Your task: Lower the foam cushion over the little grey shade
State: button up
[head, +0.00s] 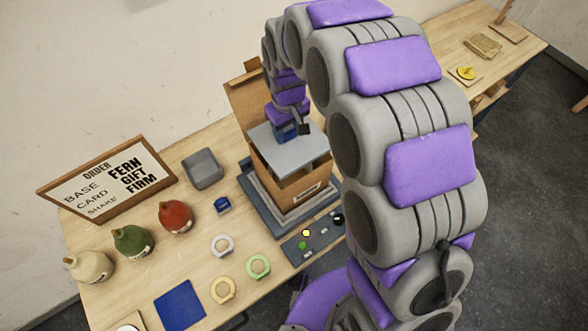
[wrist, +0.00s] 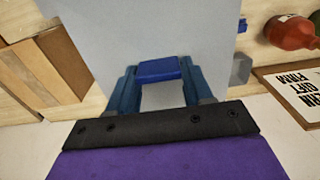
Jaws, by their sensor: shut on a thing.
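The foam cushion (head: 290,155) is a flat pale grey slab above the open top of a cardboard box (head: 283,183). It fills much of the wrist view (wrist: 140,28). My gripper (wrist: 160,75) is shut on the cushion's blue tab; in the head view my gripper (head: 287,132) is above the slab. I cannot tell whether the slab touches the box rim. The slab hides the box's inside, and I see no shade there. A grey rounded block (head: 202,168) stands on the table left of the box; I cannot tell whether it is the shade.
The box stands on a dark grey stepped base (head: 258,210), its back flap (head: 245,95) raised. A sign (head: 108,182), a red bottle (head: 175,217), a green bottle (head: 132,241), a cream bottle (head: 90,266), several rings and a blue square (head: 180,304) lie to the left.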

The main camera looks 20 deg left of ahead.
jog(key=shift+a+f, duration=0.25)
jog(key=shift+a, duration=0.45)
jog(key=shift+a+f, duration=0.25)
jog(key=shift+a, duration=0.4)
jog(key=shift+d, duration=0.9)
jog(key=shift+a+f, duration=0.2)
jog(key=shift+a, duration=0.75)
jog(key=shift+d+f, duration=0.15)
jog(key=shift+d, duration=1.15)
jog(key=shift+f+b, duration=0.15)
jog(key=shift+b, duration=0.15)
jog(key=shift+f, duration=0.1)
